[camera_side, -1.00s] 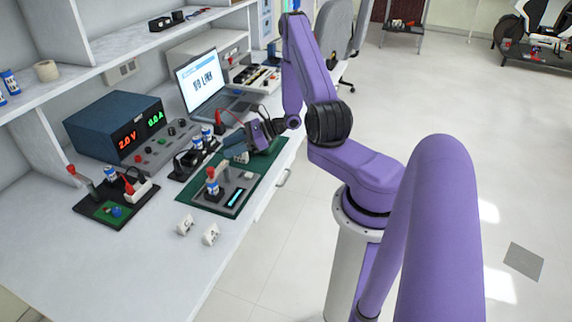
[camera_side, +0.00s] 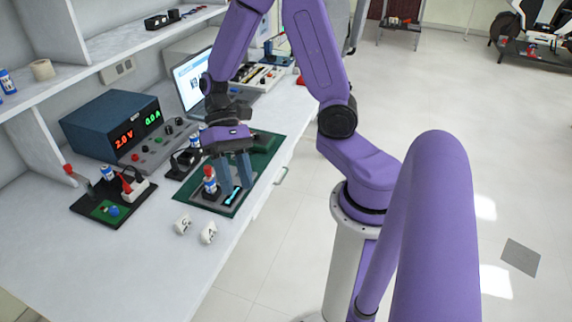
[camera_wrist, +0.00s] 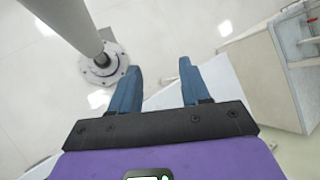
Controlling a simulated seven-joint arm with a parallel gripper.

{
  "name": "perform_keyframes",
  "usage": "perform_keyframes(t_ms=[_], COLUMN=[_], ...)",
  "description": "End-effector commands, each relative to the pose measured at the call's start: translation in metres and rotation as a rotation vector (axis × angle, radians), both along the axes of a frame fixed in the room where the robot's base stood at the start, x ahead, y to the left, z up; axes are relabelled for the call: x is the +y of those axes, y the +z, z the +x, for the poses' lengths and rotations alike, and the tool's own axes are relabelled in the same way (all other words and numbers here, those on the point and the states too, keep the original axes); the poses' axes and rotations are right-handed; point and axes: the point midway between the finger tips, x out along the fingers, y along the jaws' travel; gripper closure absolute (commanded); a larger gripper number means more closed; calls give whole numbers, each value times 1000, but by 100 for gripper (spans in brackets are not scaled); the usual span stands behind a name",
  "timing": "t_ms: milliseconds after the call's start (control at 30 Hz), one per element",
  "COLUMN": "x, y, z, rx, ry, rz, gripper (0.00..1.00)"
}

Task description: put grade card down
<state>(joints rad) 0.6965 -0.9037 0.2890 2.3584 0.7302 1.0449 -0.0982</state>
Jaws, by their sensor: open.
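Two small white cards stand on the bench near its front edge. The left card (camera_side: 182,224) bears a dark mark like a G, and the right card (camera_side: 208,233) has a dark mark too small to read. My gripper (camera_side: 237,186) points down over the grey device (camera_side: 206,199) on the green mat (camera_side: 262,158), beyond the cards and apart from them. Its blue fingers are open. In the wrist view, my gripper (camera_wrist: 157,67) has nothing between its fingers, and no card shows there.
A red-capped part (camera_side: 209,182) stands up from the device beside my fingers. A power supply (camera_side: 112,124), a laptop (camera_side: 191,84) and a small black board (camera_side: 88,208) stand around it. The front left bench is clear.

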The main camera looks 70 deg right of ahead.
Motion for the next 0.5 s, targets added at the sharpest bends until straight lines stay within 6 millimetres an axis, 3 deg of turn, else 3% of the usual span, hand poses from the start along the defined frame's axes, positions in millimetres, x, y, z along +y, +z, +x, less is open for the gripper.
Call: perform_keyframes(t_ms=[200,500], x=[0,-10], y=[15,33], z=[-46,-86], rx=[-190,-501], ry=[401,906], rz=[-80,-134], gripper=[53,53])
